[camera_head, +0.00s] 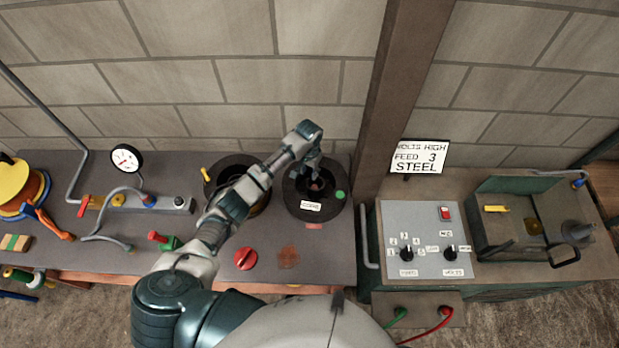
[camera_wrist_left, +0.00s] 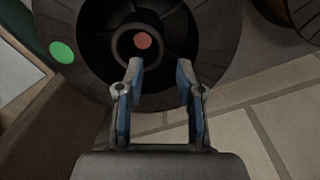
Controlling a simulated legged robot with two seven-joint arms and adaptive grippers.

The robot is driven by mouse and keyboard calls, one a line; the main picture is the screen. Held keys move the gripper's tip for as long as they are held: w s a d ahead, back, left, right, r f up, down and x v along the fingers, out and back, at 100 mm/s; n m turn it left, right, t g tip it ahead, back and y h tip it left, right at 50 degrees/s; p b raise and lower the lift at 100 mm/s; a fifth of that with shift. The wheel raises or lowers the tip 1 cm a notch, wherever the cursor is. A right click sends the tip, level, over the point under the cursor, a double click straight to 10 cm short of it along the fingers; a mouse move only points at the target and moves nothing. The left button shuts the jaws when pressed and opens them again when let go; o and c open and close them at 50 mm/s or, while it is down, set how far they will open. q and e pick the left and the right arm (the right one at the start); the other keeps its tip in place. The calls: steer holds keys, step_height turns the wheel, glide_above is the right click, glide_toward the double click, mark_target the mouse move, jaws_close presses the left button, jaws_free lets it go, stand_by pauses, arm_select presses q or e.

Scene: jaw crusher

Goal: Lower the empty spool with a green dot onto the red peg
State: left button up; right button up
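The black spool with a green dot (camera_head: 333,212) is at the back right of the grey bench, with a white label on its front. In the wrist view the spool's flange (camera_wrist_left: 215,40) and green dot (camera_wrist_left: 62,52) fill the top. The red peg's round end (camera_wrist_left: 142,40) shows inside the hub ring; I cannot tell whether the spool is fully down around it. My left gripper (camera_head: 314,170) is over the spool's middle. In the wrist view its fingers (camera_wrist_left: 160,68) are apart, with the left tip overlapping the hub's lower edge. My right gripper is not in view.
Another black spool (camera_head: 222,164) stands close to the left, partly behind my left arm. A brown post (camera_head: 402,90) rises just right of the green-dot spool. A red knob (camera_head: 245,258) is at the bench front. A control panel (camera_head: 425,240) stands to the right.

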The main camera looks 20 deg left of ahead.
arm_select(q)
step_height(320, 180, up, 6)
steer(key=shift+f, duration=0.15)
steer(key=shift+f, duration=0.1)
stand_by(0.5)
